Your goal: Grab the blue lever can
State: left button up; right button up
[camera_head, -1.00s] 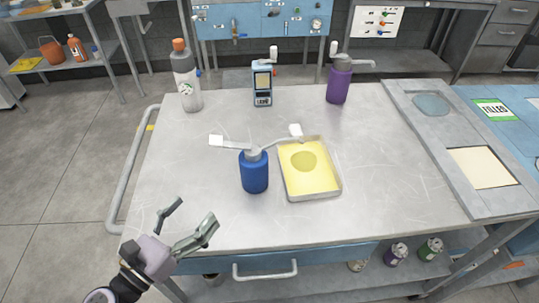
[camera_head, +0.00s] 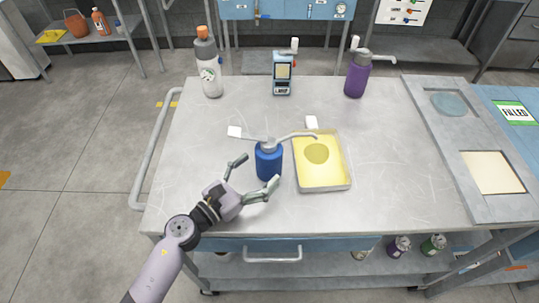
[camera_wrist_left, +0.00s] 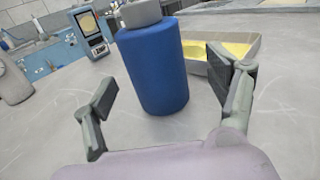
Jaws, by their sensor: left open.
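The blue lever can (camera_head: 268,162) stands upright on the metal table, with a grey top, a spout reaching right over the yellow tray and a white-tipped lever to the left. My left gripper (camera_head: 258,174) is open, just in front of and to the left of the can. In the left wrist view the can (camera_wrist_left: 153,70) stands between and beyond the open fingers (camera_wrist_left: 168,95), with no finger seen touching it. Its top is cut off there. My right gripper is not in view.
A yellow tray (camera_head: 322,185) sits close to the can's right. A grey bottle (camera_head: 210,75), a small blue device (camera_head: 282,75) and a purple lever can (camera_head: 357,78) stand at the back. The table's front left (camera_head: 185,200) is clear.

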aim_at(269, 157)
pick_arm(q)
jog(key=x, duration=0.1)
jog(key=p+x, duration=0.1)
jog(key=x, duration=0.2)
jog(key=shift+w+r+p, duration=0.25)
jog(key=shift+w+p, duration=0.05)
jog(key=shift+w, duration=0.1)
jog(key=shift+w+d+f, duration=0.15)
jog(key=shift+w, duration=0.05)
jog(key=c, duration=1.5)
jog(key=shift+c, duration=1.1)
